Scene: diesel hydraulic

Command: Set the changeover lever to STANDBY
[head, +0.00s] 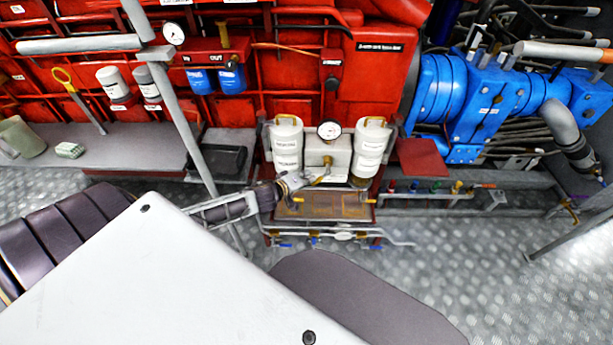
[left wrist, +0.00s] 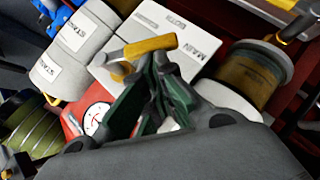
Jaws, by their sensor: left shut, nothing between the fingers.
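The changeover lever (left wrist: 150,46) is a yellow handle on a white block with BOTH and MAIN labels; in the left wrist view its free end points toward the upper right, between those labels. It shows small in the head view (head: 325,172), on the white block (head: 326,154) between two white canisters. My left gripper (left wrist: 155,62) is shut and empty, its fingertips right at the lever handle; I cannot tell if they touch it. In the head view my left gripper (head: 297,182) reaches the block from the left. My right gripper is not in view.
The left canister (head: 286,145) and right canister (head: 370,150) stand close on either side of the block. A round gauge (head: 329,130) sits just above it. A brown tray (head: 325,207) and pipes with blue-handled valves lie below. A grey post (head: 180,115) stands left.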

